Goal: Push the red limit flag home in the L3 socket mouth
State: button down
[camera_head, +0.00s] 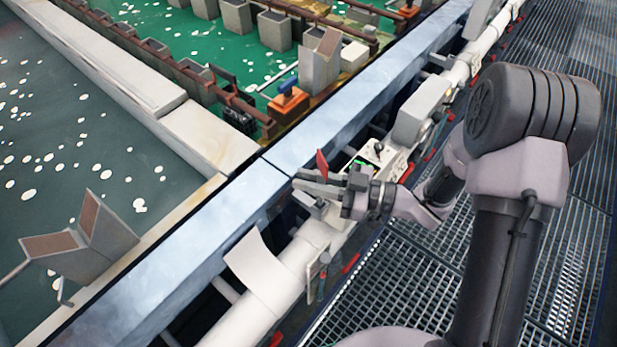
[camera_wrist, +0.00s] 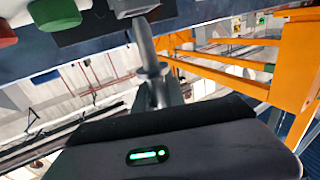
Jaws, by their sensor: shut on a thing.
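The red limit flag (camera_head: 322,165) shows as a small upright red plate, slightly tilted, at the fingers of my gripper (camera_head: 310,183). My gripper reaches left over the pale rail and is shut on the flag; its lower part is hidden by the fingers. A light grey block (camera_head: 314,203) lies just under the fingertips. I cannot read an L3 label or make out the socket mouth, nor tell how deep the flag sits. In the wrist view the flag is not recognisable.
A control box (camera_head: 376,157) with a black knob and a green light stands close behind my gripper. A curved pale plate (camera_head: 254,262) sits on the rail in front. A blue-grey beam (camera_head: 210,235) runs alongside the tanks. The grating walkway (camera_head: 400,285) is clear.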

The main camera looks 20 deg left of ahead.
jog(key=shift+f+b, duration=1.55)
jog(key=shift+f, duration=0.9)
jog(key=c, duration=1.3)
grip_release()
jog(key=d+p, duration=0.1)
jog(key=d, duration=0.4)
jog(key=d+p, duration=0.1)
jog(key=d, duration=0.5)
jog(key=d+p, duration=0.1)
jog(key=d, duration=0.5)
jog(key=shift+w+d+p, duration=0.2)
jog(key=shift+w+p, duration=0.05)
jog(key=shift+p, duration=0.05)
